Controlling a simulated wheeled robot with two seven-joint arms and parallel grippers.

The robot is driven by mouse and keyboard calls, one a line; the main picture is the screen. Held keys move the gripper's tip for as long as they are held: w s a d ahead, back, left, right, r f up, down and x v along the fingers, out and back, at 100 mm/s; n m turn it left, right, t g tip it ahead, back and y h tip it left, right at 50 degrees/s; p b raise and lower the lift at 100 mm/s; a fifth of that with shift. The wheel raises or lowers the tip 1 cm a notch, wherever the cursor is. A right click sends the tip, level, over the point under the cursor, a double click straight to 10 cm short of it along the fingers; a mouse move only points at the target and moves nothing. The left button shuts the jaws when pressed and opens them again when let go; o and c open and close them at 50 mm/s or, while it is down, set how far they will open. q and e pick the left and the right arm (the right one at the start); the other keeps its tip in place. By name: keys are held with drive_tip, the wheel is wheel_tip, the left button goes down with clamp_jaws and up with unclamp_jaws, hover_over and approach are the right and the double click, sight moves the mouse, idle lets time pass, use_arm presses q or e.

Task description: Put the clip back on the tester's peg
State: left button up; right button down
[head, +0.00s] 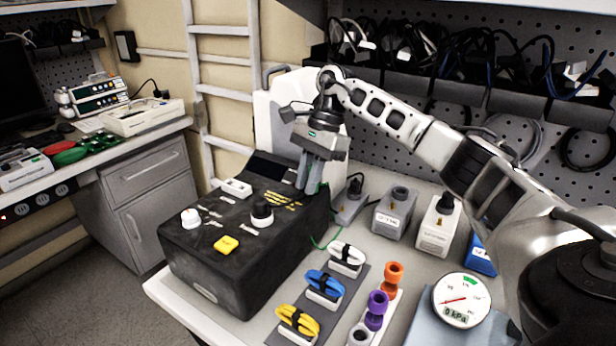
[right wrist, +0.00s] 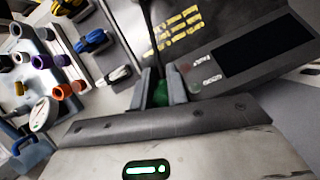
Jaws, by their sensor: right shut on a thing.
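The tester (head: 235,255) is a dark box with knobs, a yellow button and a black screen, standing on the pale bench. It also shows in the right wrist view (right wrist: 215,30). My right gripper (head: 310,188) points down over the tester's far right edge. Its jaws are shut on the green clip, which shows between the fingers (right wrist: 161,82) in the right wrist view as a green patch (right wrist: 160,94). A thin green lead (head: 323,243) hangs by the tester's right side. I cannot make out the peg. My left gripper is not in view.
Right of the tester are coiled white, blue and yellow leads (head: 324,283), orange and purple fittings (head: 377,303), and a round gauge (head: 461,299). Grey and white blocks (head: 394,211) stand behind, close to my right arm. A pegboard with hanging cables backs the bench.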

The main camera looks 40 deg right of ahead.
drive_tip(key=c, duration=1.3)
unclamp_jaws()
drive_tip(key=shift+s+r, duration=0.15)
drive_tip(key=shift+w, duration=0.2)
drive_tip(key=shift+c, duration=1)
drive_tip(key=shift+r, duration=0.15)
